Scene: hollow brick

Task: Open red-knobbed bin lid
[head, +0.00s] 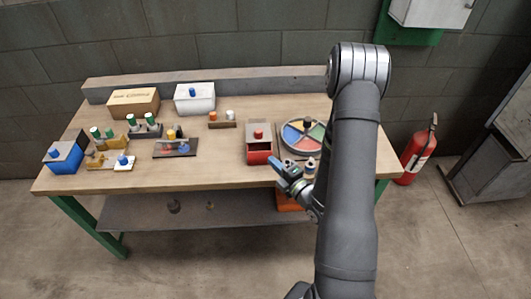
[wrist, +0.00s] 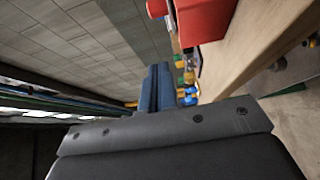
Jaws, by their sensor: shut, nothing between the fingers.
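The red bin (head: 259,154) stands near the front edge of the table, right of the middle. Its lid, with a red knob (head: 258,134) on top, looks closed. In the wrist view the red bin (wrist: 205,18) is at the top, cut off by the frame, with its red knob (wrist: 156,8) to its left. My gripper (head: 277,163) is at the table's front edge, just right of and in front of the bin, apart from the knob. Its blue fingers (wrist: 157,78) are shut together with nothing visible between them.
A round tray with coloured sections (head: 303,136) and a dark knob is right of the bin. A blue bin (head: 62,159), a white box (head: 194,99), a cardboard box (head: 133,103) and several small parts stand on the left.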

